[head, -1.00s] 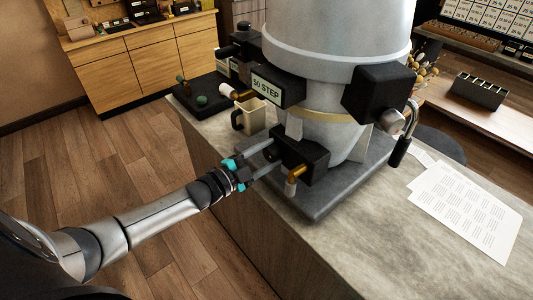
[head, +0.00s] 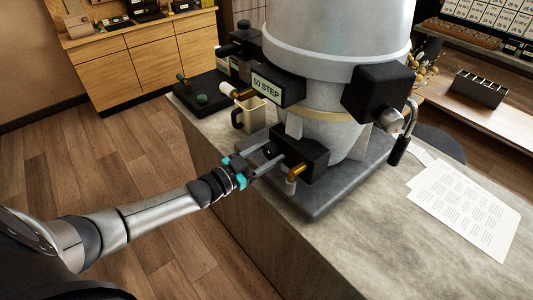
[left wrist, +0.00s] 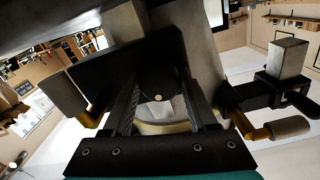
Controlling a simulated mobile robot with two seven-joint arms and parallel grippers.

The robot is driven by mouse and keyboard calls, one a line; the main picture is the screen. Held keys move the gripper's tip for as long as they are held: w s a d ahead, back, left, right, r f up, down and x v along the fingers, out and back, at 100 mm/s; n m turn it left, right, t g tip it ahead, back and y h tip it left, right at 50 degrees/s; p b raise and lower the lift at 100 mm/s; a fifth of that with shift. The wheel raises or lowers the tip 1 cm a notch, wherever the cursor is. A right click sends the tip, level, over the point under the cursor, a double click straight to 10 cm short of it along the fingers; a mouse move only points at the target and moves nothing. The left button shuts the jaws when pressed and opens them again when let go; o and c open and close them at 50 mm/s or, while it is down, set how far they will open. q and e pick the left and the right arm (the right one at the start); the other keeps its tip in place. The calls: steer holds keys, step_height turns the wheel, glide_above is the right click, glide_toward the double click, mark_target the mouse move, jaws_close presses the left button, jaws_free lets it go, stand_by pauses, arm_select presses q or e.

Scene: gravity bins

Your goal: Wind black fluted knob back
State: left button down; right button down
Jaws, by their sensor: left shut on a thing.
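The black fluted knob (left wrist: 158,84) shows in the left wrist view, between the two fingers of my left gripper (left wrist: 160,98). A small pale dot marks its face. In the head view my left gripper (head: 272,155) reaches in from the left to the black block (head: 304,158) low on the front of the grey machine, shut on the knob. The fingers mostly hide the knob there. My right gripper is in neither current view.
A brass lever with a pale grip (head: 293,176) sticks out just right of the gripper. A "50 STEP" sign (head: 267,86) and a beige mug (head: 249,115) are above and behind. Papers (head: 463,208) lie on the right of the counter.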

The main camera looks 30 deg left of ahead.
mark_target(267, 154)
arm_select(q)
steer(key=n, duration=0.2)
steer(key=shift+r+n, duration=0.1)
steer(key=shift+n, duration=0.3)
steer(key=shift+c, duration=1.8)
jaws_free()
steer(key=shift+s, duration=0.15)
steer(key=shift+p+v, duration=0.65)
steer(key=shift+v, duration=0.4)
steer(key=shift+p+v, duration=0.5)
steer(key=shift+v, duration=0.75)
